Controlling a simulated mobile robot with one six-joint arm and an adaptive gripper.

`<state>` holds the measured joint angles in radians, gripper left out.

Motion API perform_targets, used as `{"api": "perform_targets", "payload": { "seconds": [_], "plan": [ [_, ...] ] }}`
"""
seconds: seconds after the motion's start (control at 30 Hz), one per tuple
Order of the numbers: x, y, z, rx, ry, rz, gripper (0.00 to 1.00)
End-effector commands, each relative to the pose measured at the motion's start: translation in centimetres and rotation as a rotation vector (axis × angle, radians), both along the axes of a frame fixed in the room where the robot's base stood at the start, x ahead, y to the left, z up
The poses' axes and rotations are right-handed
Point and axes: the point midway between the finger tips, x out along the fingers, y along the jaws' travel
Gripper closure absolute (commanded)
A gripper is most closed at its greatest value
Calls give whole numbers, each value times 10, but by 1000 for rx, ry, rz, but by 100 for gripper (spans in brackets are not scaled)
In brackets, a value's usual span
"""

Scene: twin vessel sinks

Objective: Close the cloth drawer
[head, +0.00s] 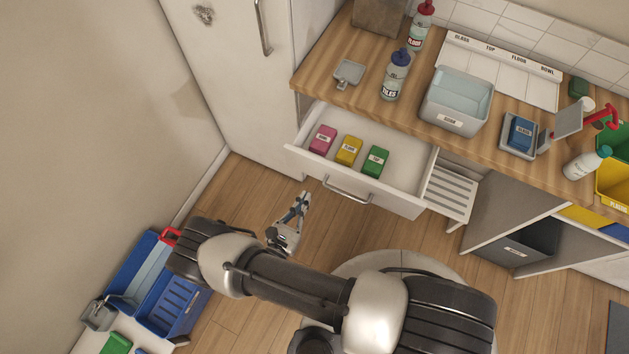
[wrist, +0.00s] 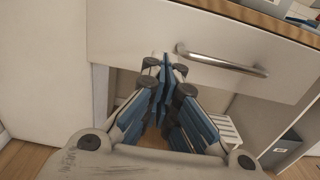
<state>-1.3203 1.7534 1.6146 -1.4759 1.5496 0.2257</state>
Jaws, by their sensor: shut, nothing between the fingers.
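The cloth drawer (head: 408,200) is pulled out from under the wooden counter in the head view. It holds a pink cloth (head: 322,139), a yellow cloth (head: 348,151) and a green cloth (head: 375,162), each with a label. Its metal bar handle (head: 347,190) is on the front; the handle also shows in the wrist view (wrist: 222,62). My gripper (head: 305,195) is shut and empty in front of the drawer, left of the handle. In the wrist view my fingertips (wrist: 163,62) are close to the drawer front (wrist: 130,35); I cannot tell whether they touch it.
A tall white cabinet (head: 215,80) stands left of the drawer. Bottles and a labelled grey bin (head: 455,121) stand on the counter above. A slatted shelf (head: 450,193) is right of the drawer. A blue caddy (head: 180,303) is at lower left.

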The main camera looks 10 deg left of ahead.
Motion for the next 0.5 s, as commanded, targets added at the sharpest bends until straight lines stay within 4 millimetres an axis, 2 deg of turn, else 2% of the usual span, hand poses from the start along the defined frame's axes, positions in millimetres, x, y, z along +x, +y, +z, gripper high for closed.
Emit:
{"api": "perform_targets", "payload": {
  "seconds": [0.03, 0.2, 0.33, 0.5],
  "plan": [
    [11, -6, -1, -1, 0, -8, 100],
    [41, -17, -1, 0, 0, -6, 100],
    [57, -22, -1, 0, 1, -4, 100],
    [66, -25, 0, 0, 1, -1, 100]
  ]
}}
